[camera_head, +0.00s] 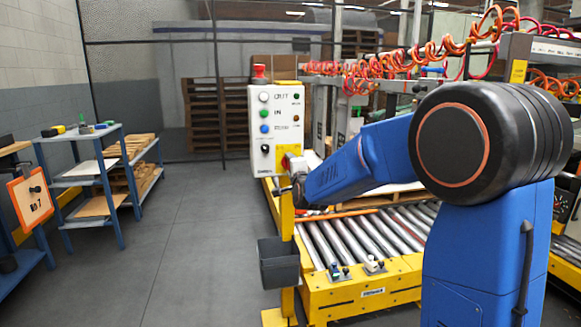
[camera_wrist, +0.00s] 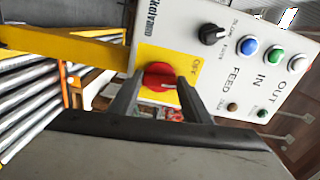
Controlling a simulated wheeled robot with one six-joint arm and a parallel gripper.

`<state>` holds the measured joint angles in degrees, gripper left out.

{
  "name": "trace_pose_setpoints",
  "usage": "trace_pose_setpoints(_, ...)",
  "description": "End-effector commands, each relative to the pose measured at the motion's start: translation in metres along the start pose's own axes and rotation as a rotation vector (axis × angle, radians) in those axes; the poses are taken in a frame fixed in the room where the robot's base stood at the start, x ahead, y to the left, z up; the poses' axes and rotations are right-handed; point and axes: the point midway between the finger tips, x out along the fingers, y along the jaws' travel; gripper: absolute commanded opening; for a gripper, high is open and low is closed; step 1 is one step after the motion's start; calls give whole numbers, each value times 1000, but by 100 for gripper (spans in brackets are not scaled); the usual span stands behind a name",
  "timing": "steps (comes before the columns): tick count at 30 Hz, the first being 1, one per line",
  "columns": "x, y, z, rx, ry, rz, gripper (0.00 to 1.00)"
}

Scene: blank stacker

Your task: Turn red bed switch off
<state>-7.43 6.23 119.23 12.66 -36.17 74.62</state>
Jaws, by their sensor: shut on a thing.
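The red switch (camera_wrist: 160,75) is a round knob with a pale pointer line, on a yellow plate (camera_wrist: 178,58) marked OFF on the control panel (camera_wrist: 235,75). In the head view the white panel (camera_head: 262,110) stands on a yellow post, and the knob is mostly hidden by my gripper (camera_head: 290,166). In the wrist view the two fingers of my gripper (camera_wrist: 158,90) are on either side of the red knob, shut on it. The view is turned, so the panel lettering runs sideways.
The panel also has a black selector knob (camera_wrist: 212,34), blue and green buttons and a red mushroom button (camera_head: 259,71) on top. A roller conveyor (camera_head: 350,245) lies right of the post. A dark bin (camera_head: 279,262) hangs below.

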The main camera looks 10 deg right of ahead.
Motion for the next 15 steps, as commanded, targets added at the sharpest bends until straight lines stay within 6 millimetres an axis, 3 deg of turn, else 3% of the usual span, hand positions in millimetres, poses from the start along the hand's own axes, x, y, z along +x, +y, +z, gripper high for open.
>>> trace_pose_setpoints(15,0,3,0,-463,-1,2,21)
